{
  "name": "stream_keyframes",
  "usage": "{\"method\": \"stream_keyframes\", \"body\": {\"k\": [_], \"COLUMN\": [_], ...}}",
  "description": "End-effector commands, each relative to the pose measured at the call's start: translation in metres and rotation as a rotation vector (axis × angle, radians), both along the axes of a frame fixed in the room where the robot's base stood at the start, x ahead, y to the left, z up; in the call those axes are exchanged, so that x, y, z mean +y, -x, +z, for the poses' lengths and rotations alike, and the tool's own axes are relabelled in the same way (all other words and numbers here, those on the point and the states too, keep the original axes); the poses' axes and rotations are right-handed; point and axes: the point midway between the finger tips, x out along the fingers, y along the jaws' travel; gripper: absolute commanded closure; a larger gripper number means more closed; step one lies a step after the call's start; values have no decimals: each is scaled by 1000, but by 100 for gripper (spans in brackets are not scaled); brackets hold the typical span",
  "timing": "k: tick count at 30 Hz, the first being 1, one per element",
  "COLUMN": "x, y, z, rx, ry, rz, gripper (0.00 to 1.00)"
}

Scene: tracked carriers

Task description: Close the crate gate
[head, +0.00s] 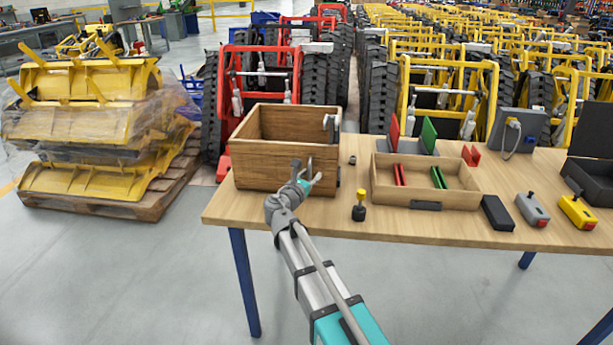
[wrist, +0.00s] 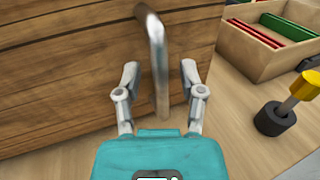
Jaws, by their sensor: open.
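The wooden crate (head: 262,165) stands at the left end of the table. Its plank front (wrist: 60,70) fills the left and middle of the wrist view; I cannot tell how far the gate stands open. A grey metal handle (wrist: 158,65) stands out from the planks, and shows small in the head view (head: 310,165). My gripper (head: 309,183) is at the crate's front right. In the wrist view my gripper (wrist: 160,80) is open, with one finger on each side of the handle. Whether a finger touches the handle is unclear. A metal fitting (head: 329,125) sits at the crate's right rim.
An open tray (head: 460,200) with red and green pieces lies right of the crate. A yellow-topped black knob (head: 359,206) stands between them. The knob is also close at right in the wrist view (wrist: 275,118). Control boxes (head: 578,212) lie farther right. The table's front edge is near.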

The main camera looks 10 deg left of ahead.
Motion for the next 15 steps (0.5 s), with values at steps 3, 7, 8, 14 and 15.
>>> {"method": "stream_keyframes", "body": {"k": [3,7,8,14,15], "x": [0,2,3,10,12], "y": [1,6,8,28,34], "z": [0,0,0,0,0], "rx": [0,0,0,0,0], "ry": [0,0,0,0,0], "rz": [1,1,1,2,2], "gripper": [49,49,49,49,49]}}
